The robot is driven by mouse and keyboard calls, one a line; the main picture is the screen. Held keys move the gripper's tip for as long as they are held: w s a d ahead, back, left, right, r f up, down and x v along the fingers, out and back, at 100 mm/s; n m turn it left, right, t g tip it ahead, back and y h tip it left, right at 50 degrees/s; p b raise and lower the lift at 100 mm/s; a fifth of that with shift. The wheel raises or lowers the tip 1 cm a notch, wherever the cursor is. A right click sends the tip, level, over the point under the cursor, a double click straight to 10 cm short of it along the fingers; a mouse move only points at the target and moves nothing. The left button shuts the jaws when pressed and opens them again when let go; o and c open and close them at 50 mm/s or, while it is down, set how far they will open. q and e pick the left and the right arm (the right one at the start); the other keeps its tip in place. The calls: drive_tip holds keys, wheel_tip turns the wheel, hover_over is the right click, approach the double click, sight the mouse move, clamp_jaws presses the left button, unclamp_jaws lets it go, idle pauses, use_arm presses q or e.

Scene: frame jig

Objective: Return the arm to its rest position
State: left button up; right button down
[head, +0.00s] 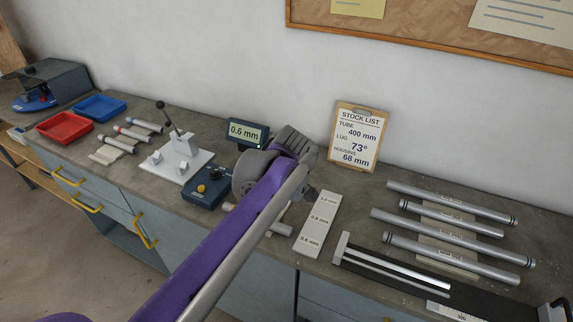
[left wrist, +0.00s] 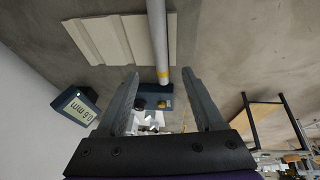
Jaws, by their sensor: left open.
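My left arm (head: 225,240), purple and grey, reaches from the bottom of the head view over the bench. Its wrist is above the bench near the gauge readout, and its fingers are mostly hidden there. In the left wrist view my left gripper (left wrist: 160,76) is open, its two dark fingers well apart. In the head view a short tube (head: 279,229) lies on the bench, partly hidden behind the arm. My right gripper is not in view.
A readout showing 0.6 mm (head: 247,133), a blue device (head: 205,188) and a white lever fixture (head: 181,160) stand near the arm. A stepped white block (head: 318,225), a clipboard (head: 358,137) and several long tubes (head: 452,203) are to the right. Red (head: 64,127) and blue (head: 99,107) trays sit left.

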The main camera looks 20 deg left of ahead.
use_arm(q)
drive_tip(key=s+d+f+m+t+h, duration=0.2)
drive_tip(key=s+f+m, duration=0.3)
drive_tip(key=s+m, duration=0.3)
drive_tip(key=s+d+f+m+t+h, duration=0.1)
drive_tip(key=s+d+f+m, duration=0.3)
drive_tip(key=s+m, duration=0.5)
wheel_tip(320, 180, down, 2)
drive_tip(key=shift+s+f+t+h, duration=0.25)
drive_tip(key=shift+s+t+h, duration=0.15)
drive_tip(key=shift+s+h, duration=0.4)
drive_tip(key=shift+s+d, duration=0.1)
